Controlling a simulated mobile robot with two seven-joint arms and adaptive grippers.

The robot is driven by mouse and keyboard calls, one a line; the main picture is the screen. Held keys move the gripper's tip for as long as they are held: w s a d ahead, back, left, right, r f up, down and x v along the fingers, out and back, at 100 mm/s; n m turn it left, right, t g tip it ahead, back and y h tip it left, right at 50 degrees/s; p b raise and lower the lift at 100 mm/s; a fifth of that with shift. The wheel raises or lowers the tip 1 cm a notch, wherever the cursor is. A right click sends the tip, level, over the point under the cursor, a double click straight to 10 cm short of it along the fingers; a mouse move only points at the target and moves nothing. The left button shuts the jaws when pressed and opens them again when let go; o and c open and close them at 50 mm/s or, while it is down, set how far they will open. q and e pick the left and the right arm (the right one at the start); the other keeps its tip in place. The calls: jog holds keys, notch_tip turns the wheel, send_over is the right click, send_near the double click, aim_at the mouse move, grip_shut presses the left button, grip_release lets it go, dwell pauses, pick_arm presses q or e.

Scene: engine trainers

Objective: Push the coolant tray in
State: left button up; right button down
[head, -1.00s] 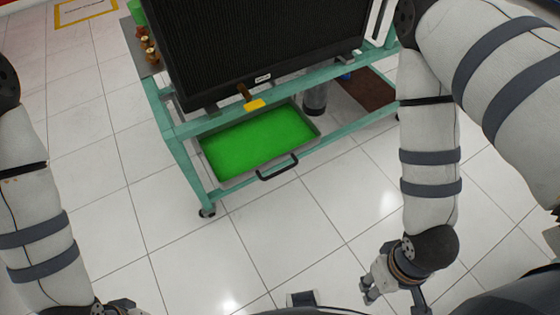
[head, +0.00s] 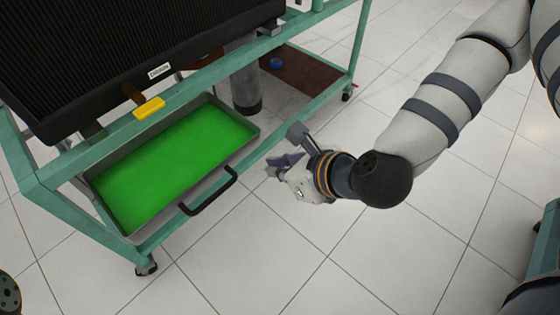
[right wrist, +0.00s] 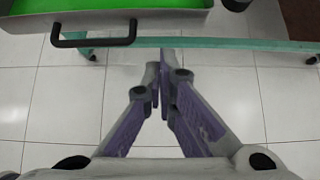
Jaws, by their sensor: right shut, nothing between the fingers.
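The coolant tray (head: 248,143) is a grey tray filled with bright green liquid, low in a teal frame. Its black handle (head: 209,192) sticks out at the front, past the frame's lower rail. In the right wrist view the tray (right wrist: 180,16) is at the top left, with its handle (right wrist: 95,42) below its front wall. My right gripper (head: 275,167) is shut and empty, to the right of the handle and apart from it. In the right wrist view its fingertips (right wrist: 159,70) are together below the teal rail. My left gripper is not in view.
The tiled floor (head: 300,250) in front is clear.

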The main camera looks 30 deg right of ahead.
send_near(240, 158)
notch_tip(240, 158, down, 3)
jog(key=w, duration=0.2)
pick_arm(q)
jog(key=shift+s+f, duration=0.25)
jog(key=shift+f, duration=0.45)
pick_arm(e)
jog(key=shift+w+a, duration=0.6)
jog(key=shift+w, duration=0.1)
